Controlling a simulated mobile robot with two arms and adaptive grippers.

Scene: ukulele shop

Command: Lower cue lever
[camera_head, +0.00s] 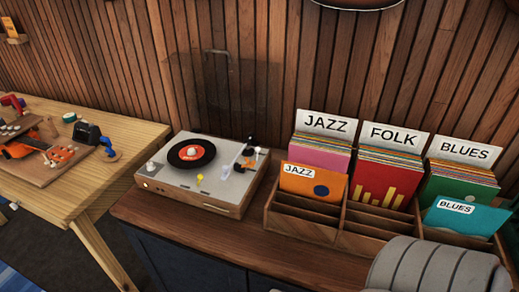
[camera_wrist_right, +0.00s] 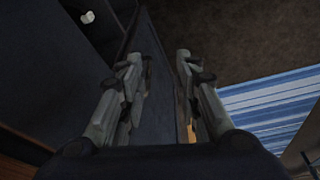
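The record player (camera_head: 204,172) stands on the wooden cabinet top in the head view, with its clear lid raised behind it. A black record with a red label (camera_head: 191,153) lies on its platter. The tonearm (camera_head: 247,157) is at the right side of the deck; the cue lever is too small to tell apart there. In the right wrist view my right gripper (camera_wrist_right: 158,70) is open, its two fingers apart with nothing between them, beside the dark cabinet front and above the floor. The grey rounded part at the lower right of the head view is my arm. My left gripper is not in view.
A wooden record crate (camera_head: 303,222) with JAZZ, FOLK and BLUES sections stands right of the player. A wooden workbench (camera_head: 67,195) with tools stands to the left. The cabinet top (camera_head: 200,228) in front of the player is clear. A blue striped rug (camera_wrist_right: 270,105) lies on the floor.

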